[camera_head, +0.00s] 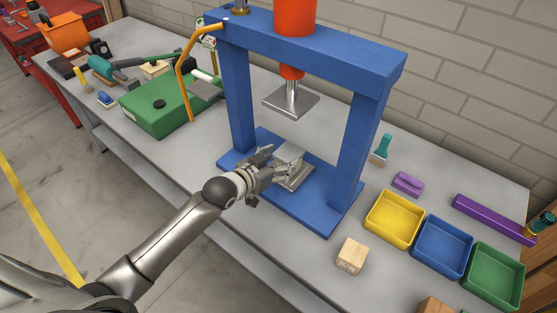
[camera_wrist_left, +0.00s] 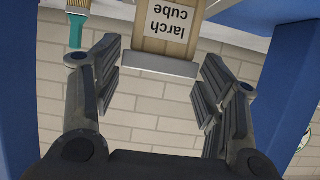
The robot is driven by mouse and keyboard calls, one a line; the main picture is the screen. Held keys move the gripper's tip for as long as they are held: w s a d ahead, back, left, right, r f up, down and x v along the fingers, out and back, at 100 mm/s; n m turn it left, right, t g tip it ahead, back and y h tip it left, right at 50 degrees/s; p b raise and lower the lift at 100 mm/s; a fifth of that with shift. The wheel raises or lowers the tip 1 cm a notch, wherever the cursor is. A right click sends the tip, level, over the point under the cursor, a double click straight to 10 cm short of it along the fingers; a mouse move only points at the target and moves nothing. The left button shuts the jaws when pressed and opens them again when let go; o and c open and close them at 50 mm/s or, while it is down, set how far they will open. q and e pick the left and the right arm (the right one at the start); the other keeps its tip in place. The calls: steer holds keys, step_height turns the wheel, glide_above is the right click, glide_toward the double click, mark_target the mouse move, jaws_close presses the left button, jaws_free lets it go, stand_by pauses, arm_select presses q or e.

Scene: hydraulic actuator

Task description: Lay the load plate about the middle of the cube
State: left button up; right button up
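In the left wrist view, which is upside down, the larch cube (camera_wrist_left: 168,28) shows its printed face. The grey load plate (camera_wrist_left: 160,65) lies flat against the cube's upper side, roughly centred across its width. My left gripper (camera_wrist_left: 160,85) is open, with a finger on either side of the plate and a gap at each side. In the head view my left gripper (camera_head: 277,166) reaches between the blue press's posts, over its base. The light grey plate area (camera_head: 292,160) shows beside the fingers; the cube is mostly hidden there. My right gripper is not in view.
The blue press frame (camera_head: 310,38) stands around the gripper, with its steel ram plate (camera_head: 291,104) hanging above. Another wooden cube (camera_head: 350,256) and yellow (camera_head: 393,220), blue (camera_head: 441,247) and green (camera_head: 492,277) trays stand to the right. A green case (camera_head: 158,107) is left.

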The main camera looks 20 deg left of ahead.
arm_select(q)
steer(key=shift+o, duration=1.3)
steer(key=shift+r, duration=0.25)
steer(key=shift+s+a, duration=0.1)
steer(key=shift+s, duration=0.15)
steer(key=b+v, duration=0.1)
steer(key=v, duration=1)
steer(key=shift+s+b, duration=0.2)
steer(key=shift+b, duration=0.1)
